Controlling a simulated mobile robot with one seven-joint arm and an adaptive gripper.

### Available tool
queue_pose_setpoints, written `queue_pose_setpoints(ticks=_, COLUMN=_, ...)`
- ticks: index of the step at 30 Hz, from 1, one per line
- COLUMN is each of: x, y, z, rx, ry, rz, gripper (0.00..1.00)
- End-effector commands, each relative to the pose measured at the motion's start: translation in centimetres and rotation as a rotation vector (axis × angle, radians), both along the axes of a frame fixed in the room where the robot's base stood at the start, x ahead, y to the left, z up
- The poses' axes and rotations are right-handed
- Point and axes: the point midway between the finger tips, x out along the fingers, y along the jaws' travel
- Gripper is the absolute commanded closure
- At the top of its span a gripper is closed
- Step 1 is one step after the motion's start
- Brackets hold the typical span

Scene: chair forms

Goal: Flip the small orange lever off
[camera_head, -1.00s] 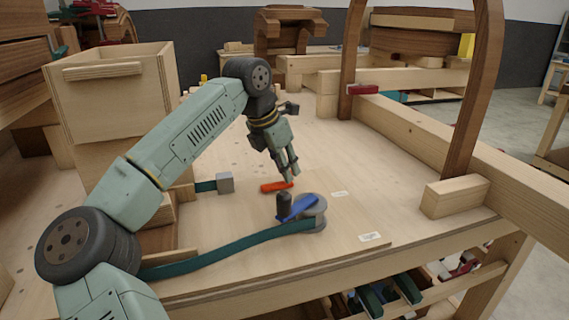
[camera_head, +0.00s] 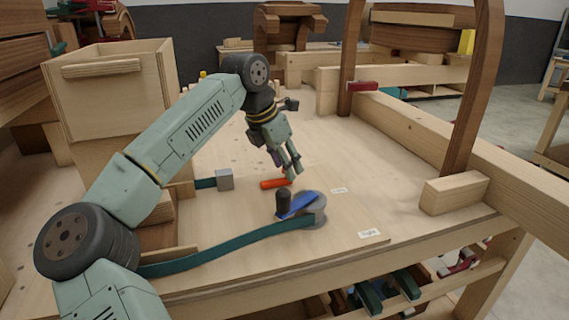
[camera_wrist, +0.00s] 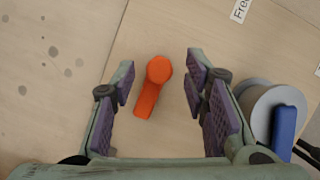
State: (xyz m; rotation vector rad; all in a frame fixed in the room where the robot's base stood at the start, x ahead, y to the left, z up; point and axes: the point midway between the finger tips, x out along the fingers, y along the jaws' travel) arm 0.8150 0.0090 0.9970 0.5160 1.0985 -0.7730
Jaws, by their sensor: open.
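The small orange lever (camera_head: 275,183) lies low on the wooden board (camera_head: 345,225), near a grey disc with a blue handle. In the wrist view the orange lever (camera_wrist: 152,86) has a round end at the top and a bar slanting down to the left. My gripper (camera_head: 292,174) is just behind and above the lever's right end in the head view. In the wrist view my gripper (camera_wrist: 160,85) is open, with one finger on each side of the lever and a gap to both. I cannot tell its exact height above the board.
A teal strap (camera_head: 225,249) runs left from the disc. A grey block (camera_head: 224,180) sits left of the lever. The board behind is clear.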

Motion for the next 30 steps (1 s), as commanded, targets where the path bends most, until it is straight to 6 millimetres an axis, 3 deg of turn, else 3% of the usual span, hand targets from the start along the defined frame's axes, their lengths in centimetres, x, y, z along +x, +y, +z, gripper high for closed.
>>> queue_pose_setpoints(ticks=18, x=-2.6, y=3.2, z=10.0, rx=0.001, ry=-0.002, rz=0.002, gripper=0.59)
queue_pose_setpoints(ticks=30, x=-2.9, y=3.5, z=10.9, rx=0.000, ry=0.000, rz=0.000, gripper=0.59)
